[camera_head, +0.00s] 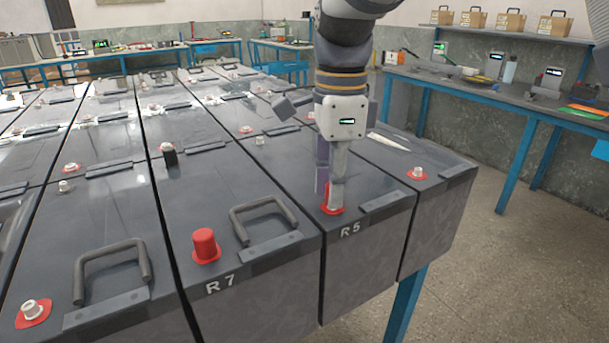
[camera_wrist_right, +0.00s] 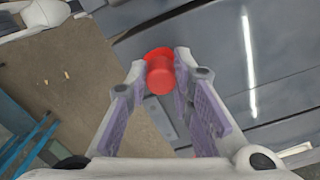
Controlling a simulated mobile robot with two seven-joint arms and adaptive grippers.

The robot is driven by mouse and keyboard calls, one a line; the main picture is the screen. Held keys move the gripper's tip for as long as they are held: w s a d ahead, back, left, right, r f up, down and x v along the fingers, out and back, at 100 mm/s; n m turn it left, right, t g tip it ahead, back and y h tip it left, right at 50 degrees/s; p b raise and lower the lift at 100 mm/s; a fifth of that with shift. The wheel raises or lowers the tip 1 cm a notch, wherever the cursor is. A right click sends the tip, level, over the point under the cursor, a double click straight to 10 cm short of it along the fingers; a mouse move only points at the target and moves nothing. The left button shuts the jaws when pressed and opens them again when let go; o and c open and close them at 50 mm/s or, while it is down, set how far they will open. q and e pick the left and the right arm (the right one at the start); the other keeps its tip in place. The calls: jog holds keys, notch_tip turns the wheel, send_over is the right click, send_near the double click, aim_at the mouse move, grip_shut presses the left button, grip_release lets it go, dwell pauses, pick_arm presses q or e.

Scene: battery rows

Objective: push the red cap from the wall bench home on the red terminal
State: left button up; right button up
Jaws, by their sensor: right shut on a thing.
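My right gripper (camera_head: 331,205) points down over the front terminal of the battery marked R5 (camera_head: 365,250). It is shut on a red cap (camera_wrist_right: 160,77), which shows between the fingertips in the right wrist view. The cap overlaps the red terminal ring (camera_wrist_right: 157,54) there; the ring also shows around the fingertips in the head view (camera_head: 325,211). The fingers hide most of the cap in the head view, and I cannot tell how far down it sits. My left gripper is not in view.
The R7 battery beside it carries another red cap (camera_head: 205,243) and a raised handle (camera_head: 265,218). Bare terminals with red rings stand at front left (camera_head: 31,309) and right (camera_head: 417,173). The wall bench (camera_head: 480,90) runs along the right; open floor lies between.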

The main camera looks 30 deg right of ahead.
jog(key=shift+f, duration=0.5)
dwell(0.6)
jog(key=o, duration=1.3)
jog(key=shift+r, duration=3.55)
